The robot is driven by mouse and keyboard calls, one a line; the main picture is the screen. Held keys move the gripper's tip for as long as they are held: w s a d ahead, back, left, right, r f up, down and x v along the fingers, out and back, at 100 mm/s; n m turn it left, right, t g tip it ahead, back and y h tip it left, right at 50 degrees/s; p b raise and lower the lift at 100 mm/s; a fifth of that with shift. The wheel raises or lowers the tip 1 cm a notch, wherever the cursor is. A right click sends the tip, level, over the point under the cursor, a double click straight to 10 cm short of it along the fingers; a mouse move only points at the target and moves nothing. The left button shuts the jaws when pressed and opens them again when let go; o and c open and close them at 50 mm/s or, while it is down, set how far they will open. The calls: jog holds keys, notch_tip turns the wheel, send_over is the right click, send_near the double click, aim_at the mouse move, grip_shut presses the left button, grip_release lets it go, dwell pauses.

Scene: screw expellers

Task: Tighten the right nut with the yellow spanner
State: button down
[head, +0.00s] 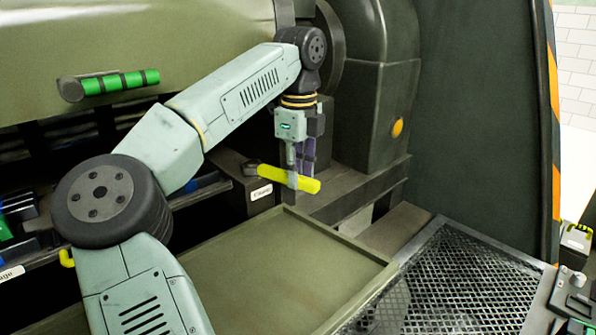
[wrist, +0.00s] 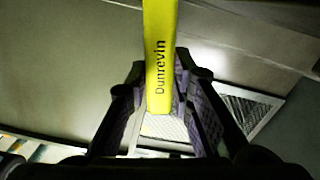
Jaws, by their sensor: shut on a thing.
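The yellow spanner (head: 305,184) is held by my gripper (head: 300,175) near its right end. In the head view it lies nearly level, sloping slightly down to the right. Its left end meets a dark rounded piece (head: 250,168) at the top of a black labelled block; I cannot tell whether this is the nut or the spanner's own head. In the wrist view the spanner (wrist: 160,50), printed "Dunrevin", runs between the two fingers of my gripper (wrist: 163,85) and out of the top of the picture. No nut shows clearly in either view.
A shallow green tray (head: 340,245) lies below the spanner, with a mesh grating (head: 455,280) to its right. A green-gripped handle (head: 120,82) sticks out at upper left. A dark housing (head: 375,120) stands close behind my gripper.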

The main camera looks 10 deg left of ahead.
dwell(0.4)
jog(key=shift+s+a+m, duration=0.35)
jog(key=shift+s+m, duration=0.45)
jog(key=shift+s+a+m, duration=0.45)
jog(key=shift+s+m, duration=0.3)
jog(key=shift+m, duration=0.05)
jog(key=shift+s+a+m+p, duration=0.3)
jog(key=shift+s+a+m, duration=0.2)
jog(key=shift+s+m, duration=0.25)
jog(key=shift+w, duration=0.1)
